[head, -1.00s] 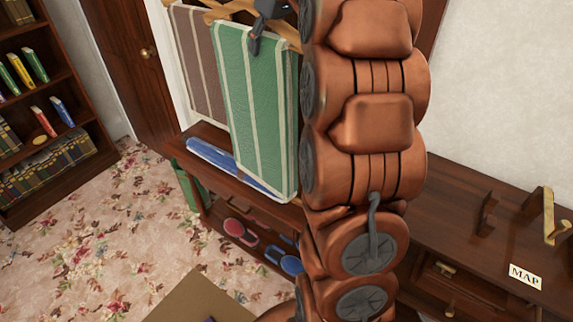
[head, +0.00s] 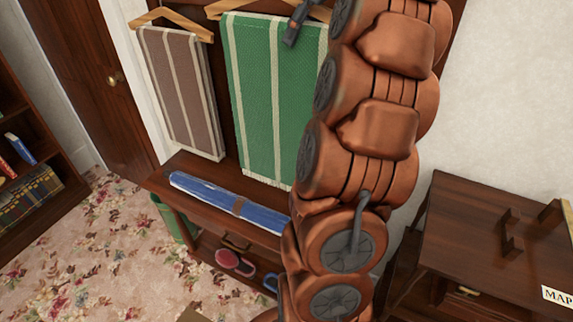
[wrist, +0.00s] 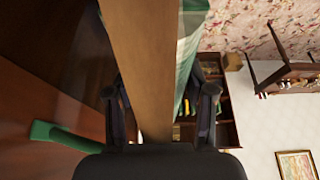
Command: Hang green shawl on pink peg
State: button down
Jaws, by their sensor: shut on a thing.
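The green shawl (head: 263,95), with pale stripes, hangs from a wooden hanger (head: 228,8) in the head view. My gripper (head: 294,28) is shut on that hanger near its top, at the shawl's upper right. In the wrist view my gripper's fingers (wrist: 160,95) lie on either side of the hanger's wooden bar (wrist: 146,45), and the shawl's edge (wrist: 190,45) shows beside it. A green peg-like piece (wrist: 62,136) sticks out at the lower left there. I see no pink peg. My arm covers the shawl's right side in the head view.
A brown striped shawl (head: 180,90) hangs on its own hanger to the left. A dark cabinet (head: 460,215) stands right. Patterned carpet lies open at left.

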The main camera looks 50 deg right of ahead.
jog(key=f+b, duration=0.1)
jog(key=b, duration=0.5)
send_over(296, 89)
jog(key=w+d, duration=0.2)
jog(key=f, duration=0.5)
jog(key=shift+s+d+f, duration=0.1)
jog(key=shift+s+f, duration=0.05)
jog(key=shift+s, duration=0.05)
jog(key=shift+s+a+f+b, duration=0.15)
jog(key=shift+f+b, duration=0.35)
jog(key=shift+f, duration=0.5)
jog(key=shift+a+f+p, duration=0.15)
jog(key=shift+f+p, duration=0.15)
jog(key=shift+f, duration=0.15)
jog(key=shift+d+f+p, duration=0.2)
jog(key=shift+f+p, duration=0.2)
jog(key=shift+f, duration=1.4)
jog(key=shift+a+f, duration=0.1)
jog(key=shift+f, duration=0.3)
jog(key=shift+d+r+p, duration=0.15)
jog(key=shift+d+p, duration=0.25)
jog(key=shift+d, duration=0.1)
jog(key=w+d+f+p, duration=0.1)
jog(key=w+d+p, duration=0.1)
jog(key=d, duration=0.4)
jog(key=shift+w+d+f+p, duration=0.25)
jog(key=shift+d+p, duration=0.1)
jog(key=shift+p, duration=0.4)
jog(key=shift+f, duration=0.2)
